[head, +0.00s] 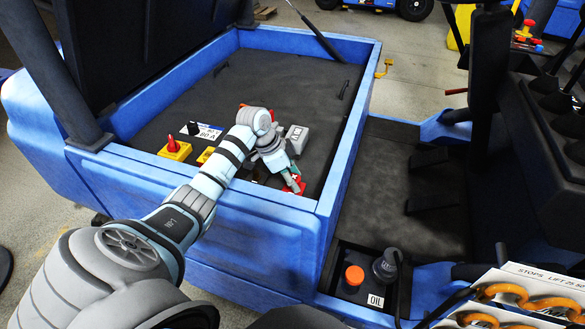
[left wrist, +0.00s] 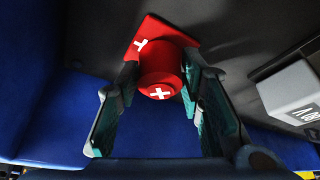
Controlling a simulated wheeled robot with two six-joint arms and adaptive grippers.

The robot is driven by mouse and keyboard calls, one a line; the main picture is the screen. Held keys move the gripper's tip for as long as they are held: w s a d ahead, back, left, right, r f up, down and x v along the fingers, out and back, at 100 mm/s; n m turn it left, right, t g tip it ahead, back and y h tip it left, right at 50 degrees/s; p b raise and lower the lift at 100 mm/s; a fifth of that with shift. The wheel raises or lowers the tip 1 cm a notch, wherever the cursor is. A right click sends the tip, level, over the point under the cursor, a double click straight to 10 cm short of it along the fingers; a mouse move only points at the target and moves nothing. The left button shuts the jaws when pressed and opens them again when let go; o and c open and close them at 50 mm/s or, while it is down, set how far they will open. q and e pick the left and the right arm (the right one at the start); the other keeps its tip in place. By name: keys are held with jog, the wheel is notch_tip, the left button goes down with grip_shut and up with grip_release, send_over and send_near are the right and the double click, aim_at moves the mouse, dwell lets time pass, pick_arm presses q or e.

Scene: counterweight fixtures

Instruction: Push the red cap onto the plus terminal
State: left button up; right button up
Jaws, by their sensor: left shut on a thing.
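The red cap (left wrist: 160,78) is a round red piece with a white plus on its end. It sits between the two fingers of my left gripper (left wrist: 160,100), which is shut on it. Behind the cap in the left wrist view is a red square plate (left wrist: 150,32) with another white plus, at the plus terminal. The cap overlaps this plate, hiding any post; I cannot tell if they touch. In the head view my left gripper (head: 291,180) reaches down into the blue-walled bay, with red (head: 297,187) showing at its fingertips. My right gripper is not in view.
A grey box (head: 297,138) stands close to the gripper; it also shows in the left wrist view (left wrist: 290,95). A yellow block with a red post (head: 175,148) is at the left of the bay. The blue front wall (head: 255,195) runs below my arm.

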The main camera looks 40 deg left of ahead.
pick_arm(q)
jog(key=shift+f, duration=0.25)
jog(key=o, duration=0.8)
jog(key=shift+o, duration=0.2)
